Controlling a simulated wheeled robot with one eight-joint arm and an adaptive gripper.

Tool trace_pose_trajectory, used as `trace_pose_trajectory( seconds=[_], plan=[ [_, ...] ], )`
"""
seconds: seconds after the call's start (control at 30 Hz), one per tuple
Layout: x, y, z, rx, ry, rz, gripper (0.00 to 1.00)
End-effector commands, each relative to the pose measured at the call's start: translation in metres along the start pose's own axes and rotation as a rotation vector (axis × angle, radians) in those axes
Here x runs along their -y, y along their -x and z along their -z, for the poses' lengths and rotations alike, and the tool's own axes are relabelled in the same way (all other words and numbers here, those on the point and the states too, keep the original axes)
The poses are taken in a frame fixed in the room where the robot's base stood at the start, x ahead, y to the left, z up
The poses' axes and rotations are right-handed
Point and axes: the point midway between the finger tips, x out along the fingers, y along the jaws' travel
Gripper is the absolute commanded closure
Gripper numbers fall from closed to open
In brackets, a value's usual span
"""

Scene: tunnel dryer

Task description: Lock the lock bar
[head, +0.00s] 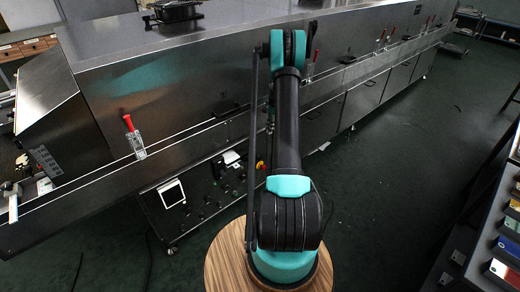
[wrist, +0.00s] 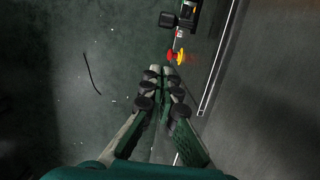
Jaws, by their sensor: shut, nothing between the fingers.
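I cannot tell for sure which part is the lock bar. Red-handled clamps sit along the dryer's front: one stands upright at the left (head: 129,124), another shows just right of my arm (head: 315,57), and more are farther right (head: 382,35). My gripper (wrist: 160,76) shows in the wrist view with its fingers together and nothing between them. A red and yellow knob (wrist: 176,56) appears just beyond the fingertips in that view; I see no contact. In the head view my arm hides the gripper.
The long metal dryer (head: 180,80) runs across the head view. A control panel (head: 215,185) with knobs is on its lower front. A shelf with coloured boxes (head: 505,250) stands at the right edge. Dark green floor (head: 400,170) is open between them.

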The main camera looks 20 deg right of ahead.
Motion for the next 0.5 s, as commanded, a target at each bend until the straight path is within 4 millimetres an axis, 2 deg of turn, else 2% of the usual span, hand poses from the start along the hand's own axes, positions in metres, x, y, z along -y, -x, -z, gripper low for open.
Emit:
trace_pose_trajectory(
  seconds=[0.5],
  plan=[
    [0.0, -0.0073, 0.0035, 0.003, -0.009, -0.002, 1.0]
  ],
)
